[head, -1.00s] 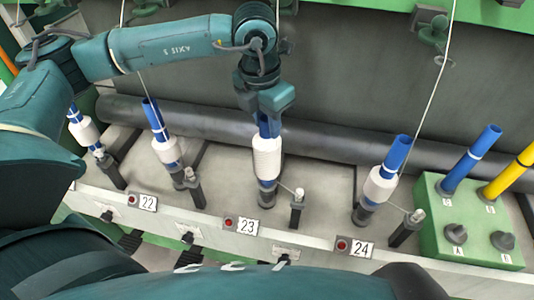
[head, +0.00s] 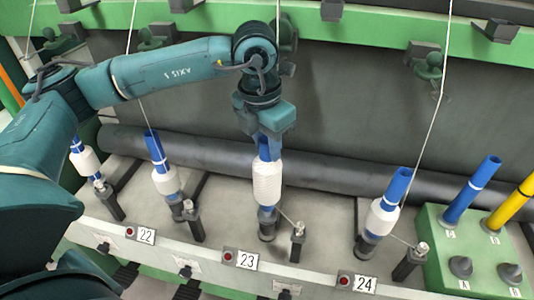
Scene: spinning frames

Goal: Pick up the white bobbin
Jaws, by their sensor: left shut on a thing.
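The white bobbin (head: 267,184) is white yarn wound on a blue tube. It is upright at the station labelled 23, just above its dark spindle base (head: 267,226). My left gripper (head: 265,142) comes down from above and is shut on the top of the blue tube. The fingers partly hide the tube's top. I cannot tell whether the tube's lower end is clear of the spindle. My right gripper is not in view.
Similar bobbins stand at left (head: 165,180), far left (head: 86,162) and right (head: 383,217). A dark peg (head: 298,242) stands close right of the spindle. A green box (head: 460,245) holds blue and yellow tubes. A black roller (head: 330,172) runs behind.

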